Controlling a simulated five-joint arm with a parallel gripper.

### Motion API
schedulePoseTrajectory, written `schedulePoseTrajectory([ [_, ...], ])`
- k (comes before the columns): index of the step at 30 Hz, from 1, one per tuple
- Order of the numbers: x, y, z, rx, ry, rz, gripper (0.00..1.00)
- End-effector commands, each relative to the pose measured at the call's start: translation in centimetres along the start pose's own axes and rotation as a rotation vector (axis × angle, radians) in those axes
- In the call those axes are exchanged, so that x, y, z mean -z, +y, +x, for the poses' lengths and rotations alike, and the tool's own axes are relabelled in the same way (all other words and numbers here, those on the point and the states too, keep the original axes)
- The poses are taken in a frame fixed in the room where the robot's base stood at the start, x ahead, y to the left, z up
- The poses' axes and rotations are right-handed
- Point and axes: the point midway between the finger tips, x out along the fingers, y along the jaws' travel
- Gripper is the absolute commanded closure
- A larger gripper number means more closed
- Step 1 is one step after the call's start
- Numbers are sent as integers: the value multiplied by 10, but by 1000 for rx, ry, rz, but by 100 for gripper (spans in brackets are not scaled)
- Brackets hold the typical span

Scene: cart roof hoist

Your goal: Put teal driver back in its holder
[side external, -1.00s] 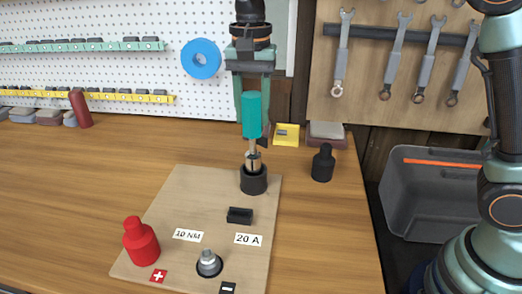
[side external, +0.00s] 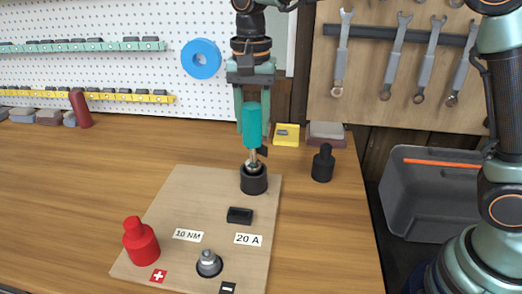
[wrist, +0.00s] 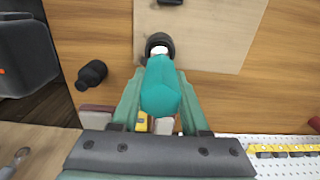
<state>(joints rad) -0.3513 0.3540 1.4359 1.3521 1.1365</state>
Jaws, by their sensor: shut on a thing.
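The teal driver (side external: 252,125) stands nearly upright, handle up, in the side view. My gripper (side external: 254,150) comes down from above and behind it and is shut on it; the handle hides much of the fingers. The driver's lower end meets the mouth of the black round holder (side external: 254,183) at the board's far right corner. The shaft's tip is hidden, so how deep it sits cannot be told. In the wrist view the teal handle (wrist: 160,90) lies between my green fingers, with the dark holder (wrist: 158,42) just beyond.
The wooden board (side external: 190,210) also carries a red cap (side external: 141,242), a metal post (side external: 208,262) and a black block (side external: 240,215). A black cap (side external: 322,163) stands right of the holder. A yellow box (side external: 286,134) is behind. Clear table lies to the left.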

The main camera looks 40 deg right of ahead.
Motion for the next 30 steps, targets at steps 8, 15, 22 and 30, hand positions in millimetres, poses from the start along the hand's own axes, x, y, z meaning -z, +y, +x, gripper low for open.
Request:
schedulePoseTrajectory([
  [8,0,0,6,1,0,0,100],
  [15,0,0,12,1,0,0,100],
  [22,0,0,17,0,0,0,100],
  [30,0,0,23,1,0,0,100],
])
